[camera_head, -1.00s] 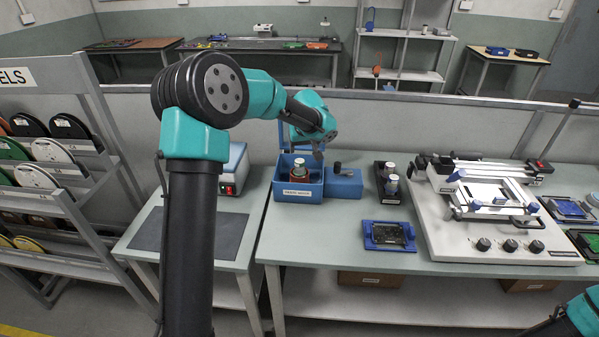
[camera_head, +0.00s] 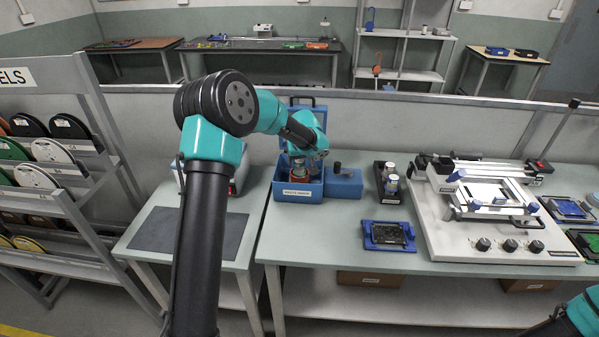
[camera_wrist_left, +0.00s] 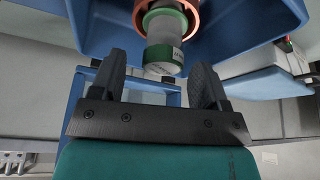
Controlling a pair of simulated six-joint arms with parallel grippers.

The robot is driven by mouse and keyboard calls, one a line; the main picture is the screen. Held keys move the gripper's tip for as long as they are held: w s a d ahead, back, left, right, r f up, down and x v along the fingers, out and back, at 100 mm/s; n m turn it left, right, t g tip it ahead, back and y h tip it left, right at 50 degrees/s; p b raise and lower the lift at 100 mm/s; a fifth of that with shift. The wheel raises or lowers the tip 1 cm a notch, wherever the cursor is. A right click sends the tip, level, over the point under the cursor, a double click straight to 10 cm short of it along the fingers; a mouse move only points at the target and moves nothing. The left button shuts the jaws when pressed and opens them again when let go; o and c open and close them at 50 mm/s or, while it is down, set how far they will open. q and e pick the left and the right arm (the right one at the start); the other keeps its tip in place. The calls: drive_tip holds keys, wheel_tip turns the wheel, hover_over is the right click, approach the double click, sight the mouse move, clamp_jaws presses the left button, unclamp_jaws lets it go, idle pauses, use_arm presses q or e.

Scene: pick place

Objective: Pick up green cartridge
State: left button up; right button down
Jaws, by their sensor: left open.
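The green cartridge (camera_wrist_left: 163,55), a pale cylinder with a green band, stands in an orange-red ring holder (camera_wrist_left: 190,12) inside a blue box (camera_head: 298,191) on the bench. In the head view my gripper and wrist partly hide it. My left gripper (camera_head: 305,160) is over the blue box. In the left wrist view my left gripper (camera_wrist_left: 160,82) is open, its two dark fingers to either side of the cartridge's near end, with nothing held. My right gripper is out of view; only part of its teal arm shows at the lower right.
The box's raised blue lid stands behind it. A blue block with a black knob (camera_head: 345,183) sits right of the box. A black holder with white-topped cylinders (camera_head: 388,182), a blue-framed board (camera_head: 389,236) and a white fixture (camera_head: 490,225) stand farther right. Bare bench lies in front.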

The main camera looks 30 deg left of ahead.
use_arm(q)
drive_tip(key=shift+x, duration=1.75)
drive_tip(key=shift+s, duration=0.1)
drive_tip(key=shift+c, duration=0.5)
drive_tip(key=c, duration=1.1)
